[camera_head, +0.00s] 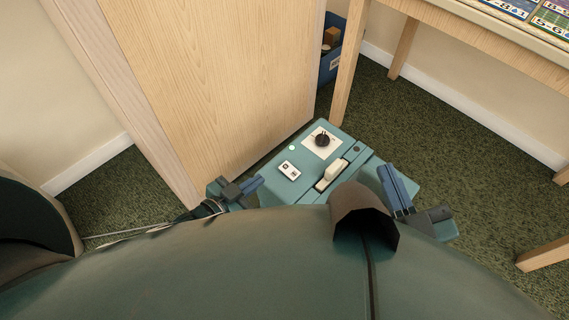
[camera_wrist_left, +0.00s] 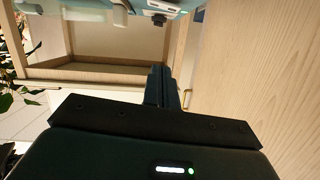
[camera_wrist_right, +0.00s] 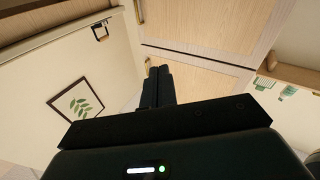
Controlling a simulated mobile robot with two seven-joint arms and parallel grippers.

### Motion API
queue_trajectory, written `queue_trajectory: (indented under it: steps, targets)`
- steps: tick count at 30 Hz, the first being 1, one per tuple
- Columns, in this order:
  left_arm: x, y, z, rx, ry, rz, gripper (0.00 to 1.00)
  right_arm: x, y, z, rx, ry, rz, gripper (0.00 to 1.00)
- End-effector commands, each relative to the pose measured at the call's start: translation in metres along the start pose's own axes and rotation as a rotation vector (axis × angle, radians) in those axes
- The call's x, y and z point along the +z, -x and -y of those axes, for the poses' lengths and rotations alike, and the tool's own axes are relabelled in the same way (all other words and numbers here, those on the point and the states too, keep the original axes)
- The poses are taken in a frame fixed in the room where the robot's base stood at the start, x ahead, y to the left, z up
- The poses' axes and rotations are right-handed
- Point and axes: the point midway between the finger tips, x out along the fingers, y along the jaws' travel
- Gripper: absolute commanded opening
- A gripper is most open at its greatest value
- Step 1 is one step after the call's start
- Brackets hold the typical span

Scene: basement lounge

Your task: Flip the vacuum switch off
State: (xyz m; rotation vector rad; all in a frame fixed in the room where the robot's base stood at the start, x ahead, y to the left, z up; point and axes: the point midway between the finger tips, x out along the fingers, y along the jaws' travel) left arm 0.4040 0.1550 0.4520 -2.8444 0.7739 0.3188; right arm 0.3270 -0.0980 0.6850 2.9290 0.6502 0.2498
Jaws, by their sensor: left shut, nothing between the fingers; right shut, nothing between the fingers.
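The teal vacuum (camera_head: 318,190) stands on the carpet in front of me in the head view. Its top has a black knob on a white plate (camera_head: 322,141), a small white switch panel with dark marks (camera_head: 289,170) and a cream handle (camera_head: 332,174). Which way the switch is set is too small to tell. My left gripper (camera_head: 256,185) is shut and empty, left of the switch panel and apart from it. My right gripper (camera_head: 388,178) is shut and empty, at the vacuum's right side. The left wrist view shows part of the teal body at its top edge.
A wooden cabinet (camera_head: 215,80) stands close behind and left of the vacuum. A table leg (camera_head: 350,65) rises just behind it. A blue bin (camera_head: 331,50) sits beyond. Green carpet (camera_head: 455,130) is clear to the right. My own body hides the near floor.

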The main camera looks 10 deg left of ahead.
Motion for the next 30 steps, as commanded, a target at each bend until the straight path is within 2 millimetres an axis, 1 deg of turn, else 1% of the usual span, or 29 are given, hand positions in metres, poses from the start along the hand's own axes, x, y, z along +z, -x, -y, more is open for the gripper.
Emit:
queue_trajectory:
  steps: [1, 3, 9, 17, 20, 23, 30]
  targets:
    - [0.012, -0.003, 0.001, 0.001, -0.006, -0.003, 0.0, 0.007, 0.002, 0.003, -0.003, 0.002, -0.012, 0.0]
    - [0.015, -0.003, 0.002, 0.001, -0.008, -0.007, 0.0, 0.005, 0.003, 0.004, -0.004, 0.003, -0.025, 0.0]
    - [0.014, -0.003, 0.003, 0.001, -0.009, -0.009, 0.0, 0.001, 0.003, 0.004, -0.005, 0.004, -0.032, 0.0]
    - [0.014, -0.006, 0.003, 0.001, -0.008, -0.01, 0.0, 0.003, 0.003, 0.004, -0.005, 0.002, -0.032, 0.0]
    - [0.015, -0.016, 0.002, 0.0, -0.008, -0.012, 0.0, 0.004, 0.003, 0.005, -0.006, -0.007, -0.037, 0.0]
    - [0.015, -0.033, 0.003, 0.0, -0.009, -0.013, 0.0, 0.007, 0.002, 0.006, -0.008, -0.021, -0.044, 0.0]
    - [0.016, -0.086, 0.002, 0.001, -0.008, -0.013, 0.0, 0.011, 0.0, 0.009, -0.017, -0.08, -0.072, 0.0]
